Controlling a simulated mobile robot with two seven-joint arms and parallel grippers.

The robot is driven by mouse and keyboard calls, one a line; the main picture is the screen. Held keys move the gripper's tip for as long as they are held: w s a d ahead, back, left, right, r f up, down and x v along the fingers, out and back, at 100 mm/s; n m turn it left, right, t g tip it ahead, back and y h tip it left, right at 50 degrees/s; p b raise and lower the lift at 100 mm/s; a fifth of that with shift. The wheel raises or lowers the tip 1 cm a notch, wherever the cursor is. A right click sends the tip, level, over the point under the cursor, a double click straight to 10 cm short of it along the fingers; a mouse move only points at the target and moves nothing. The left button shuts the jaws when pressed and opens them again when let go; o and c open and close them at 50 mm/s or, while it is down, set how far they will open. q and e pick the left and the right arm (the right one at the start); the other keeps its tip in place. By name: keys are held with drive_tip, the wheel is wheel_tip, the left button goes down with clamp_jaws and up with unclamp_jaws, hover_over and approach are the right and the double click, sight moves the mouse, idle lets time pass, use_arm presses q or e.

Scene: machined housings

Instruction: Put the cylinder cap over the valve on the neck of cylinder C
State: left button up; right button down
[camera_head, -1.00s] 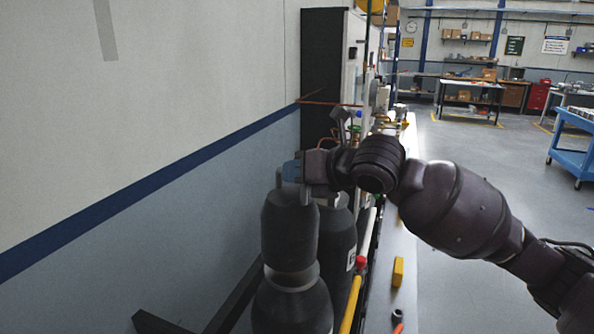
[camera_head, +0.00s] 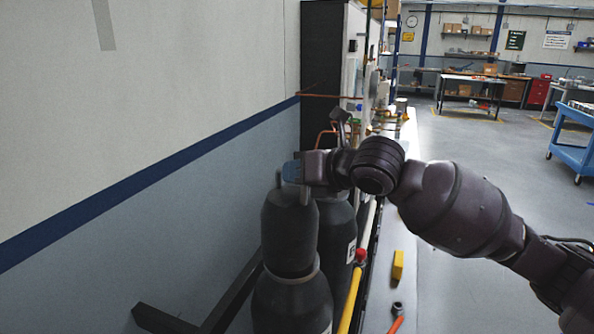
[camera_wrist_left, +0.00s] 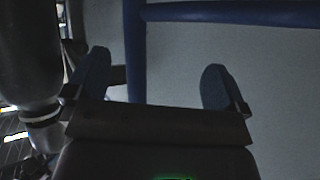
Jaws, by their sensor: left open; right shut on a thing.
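The dark grey cylinder cap (camera_head: 289,235) is upright above the front dark cylinder (camera_head: 291,308) in the head view. Its lower edge is at the pale ring around the neck; the valve is hidden. No letter is readable on this cylinder, so I cannot confirm that it is C. My right gripper (camera_head: 293,183) is shut on the top of the cap. My left gripper (camera_wrist_left: 157,84) is open and empty in the left wrist view, facing a pale wall with a blue stripe. A dark rounded body with a pale ring (camera_wrist_left: 40,117) stands to its left.
A second dark cylinder (camera_head: 339,235) with a white label stands close behind. A yellow bar with a red end (camera_head: 354,300) and a yellow block (camera_head: 398,265) are to the right. The wall (camera_head: 150,220) is close on the left.

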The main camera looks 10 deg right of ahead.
drive_tip(key=shift+f+b, duration=0.3)
drive_tip(key=shift+f, duration=0.55)
drive_tip(key=c, duration=1.1)
unclamp_jaws()
drive_tip(key=shift+o, duration=0.3)
drive_tip(key=shift+f, duration=0.15)
drive_tip(key=v, duration=1.1)
drive_tip(key=shift+a, duration=0.1)
